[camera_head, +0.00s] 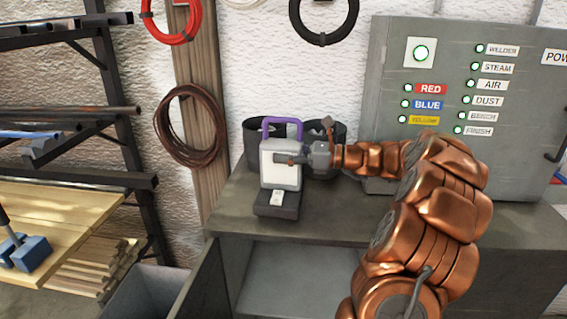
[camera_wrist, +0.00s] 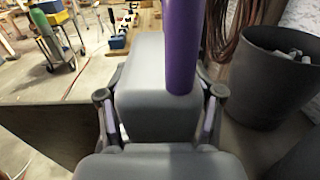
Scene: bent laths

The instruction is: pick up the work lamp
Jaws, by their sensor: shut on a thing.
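The work lamp (camera_head: 281,176) is a grey box with a pale front panel and a purple handle on top. It stands upright over a dark block with a small white tag (camera_head: 276,198), on the grey bench top. I cannot tell whether it touches the block. My gripper (camera_head: 292,160) reaches in from the right and is shut on the lamp's body, with one finger across the pale front. In the wrist view the lamp's grey body (camera_wrist: 155,115) lies between my two fingers, and the purple handle rises close to the camera.
Dark bins stand behind the lamp; one (camera_wrist: 270,78) shows at the right of the wrist view. A grey control cabinet (camera_head: 395,60) with green lights stands to the right. A shelf rack (camera_head: 130,130) is at the left. Bare bench top (camera_head: 330,222) lies in front.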

